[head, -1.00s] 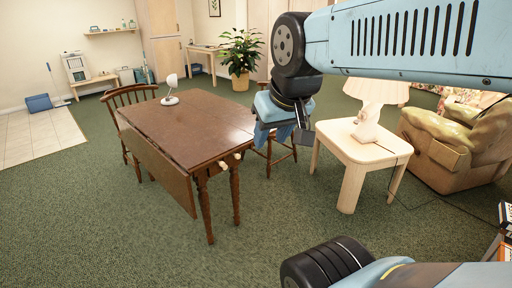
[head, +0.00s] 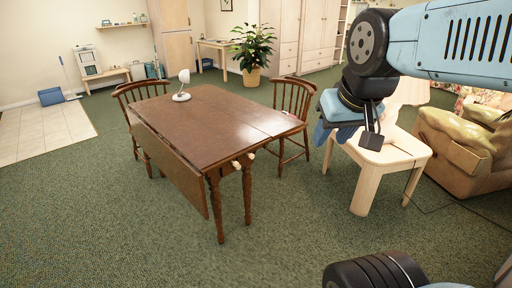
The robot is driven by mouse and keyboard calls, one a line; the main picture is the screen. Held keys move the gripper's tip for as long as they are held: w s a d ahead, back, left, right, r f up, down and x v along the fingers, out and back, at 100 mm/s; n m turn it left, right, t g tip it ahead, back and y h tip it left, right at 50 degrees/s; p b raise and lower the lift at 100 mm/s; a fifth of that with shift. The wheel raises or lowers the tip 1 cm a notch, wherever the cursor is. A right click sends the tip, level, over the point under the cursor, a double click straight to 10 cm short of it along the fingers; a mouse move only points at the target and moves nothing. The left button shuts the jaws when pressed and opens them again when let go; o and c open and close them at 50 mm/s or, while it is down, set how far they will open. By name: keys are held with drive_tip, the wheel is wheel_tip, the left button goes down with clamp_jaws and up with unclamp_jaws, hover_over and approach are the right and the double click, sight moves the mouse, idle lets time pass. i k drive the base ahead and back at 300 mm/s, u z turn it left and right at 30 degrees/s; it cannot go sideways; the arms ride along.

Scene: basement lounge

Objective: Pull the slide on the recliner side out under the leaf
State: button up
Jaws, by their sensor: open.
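The brown drop-leaf table (head: 190,122) stands left of centre. Its left leaf (head: 168,165) hangs down. The leaf on the recliner side (head: 277,122) looks level with the top, beyond a thin seam. Two pale knobs show at the table's near end, a left knob (head: 236,164) and a right knob (head: 251,156). The underside of the right leaf and any slide beneath it are hidden. My gripper (head: 322,138) is open, hanging right of the table, apart from it, in front of the side table. Its fingers are partly obscured.
A white lamp (head: 182,88) stands on the tabletop. One wooden chair (head: 292,98) stands at the right leaf, another (head: 140,95) at the far left. A pale side table (head: 372,160) and a recliner (head: 460,150) are at right. Carpet (head: 290,225) in front is clear.

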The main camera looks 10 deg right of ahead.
sight(251, 156)
drive_tip(key=z, duration=0.05)
drive_tip(key=i, duration=1)
drive_tip(key=z, duration=0.65)
drive_tip(key=k, duration=1.25)
drive_tip(key=u, duration=0.55)
drive_tip(key=i, duration=0.75)
drive_tip(key=u, duration=0.1)
